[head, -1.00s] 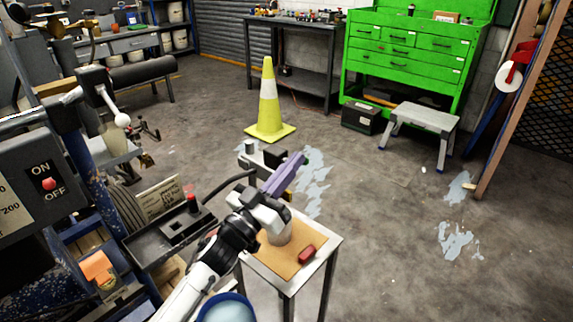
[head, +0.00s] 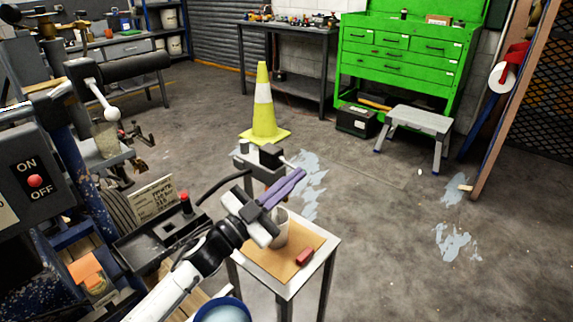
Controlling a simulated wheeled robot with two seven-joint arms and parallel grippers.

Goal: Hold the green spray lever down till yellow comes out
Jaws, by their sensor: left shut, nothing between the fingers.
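My left gripper (head: 301,173) has purple fingers that are shut together with nothing between them. It hangs over the small stand, just in front of a black and grey spray head (head: 268,157). A thin pale lever or rod (head: 288,162) sticks out of the head, just above the fingertips; I cannot tell whether they touch. I see no green lever; part of the head is hidden behind the gripper. A light cup (head: 281,236) stands under the gripper on the stand's brown board (head: 262,261). No yellow spray shows. My right gripper is not in view.
A red block (head: 303,257) lies on the board. A control box with a red button (head: 184,197) and an ON/OFF panel (head: 33,181) are at left. A yellow cone (head: 263,113) stands behind. Open floor lies to the right, with pale paint patches (head: 452,243).

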